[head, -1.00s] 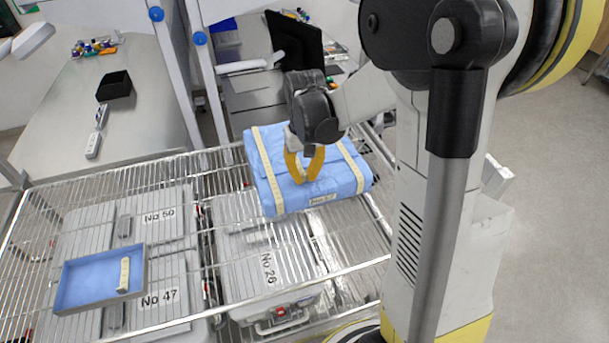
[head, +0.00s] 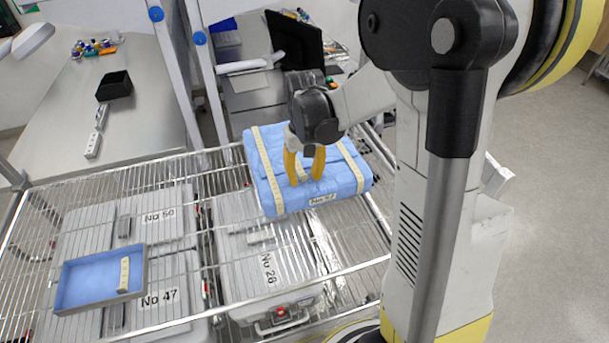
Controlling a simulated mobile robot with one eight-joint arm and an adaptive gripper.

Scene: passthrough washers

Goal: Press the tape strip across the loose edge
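A blue wrapped package (head: 328,190) lies on the wire rack, with two long cream tape bands (head: 266,168) across it and a small printed label (head: 322,199) on its front edge. My gripper (head: 305,181) points down at the package top between the two bands. Its yellow fingers are spread apart, tips at or just above the wrap. A small cream patch, perhaps a tape strip (head: 302,174), shows between the fingers, partly hidden. Another short cream tape strip (head: 124,274) lies in a blue-lined tray (head: 88,285) at the left. I cannot make out the loose edge.
The wire rack (head: 215,178) spans the front, with grey cases numbered 50, 47 and 26 beneath it. A steel bench (head: 60,125) with a black bin (head: 114,86) stands behind left. Blue-and-white posts rise behind the rack.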

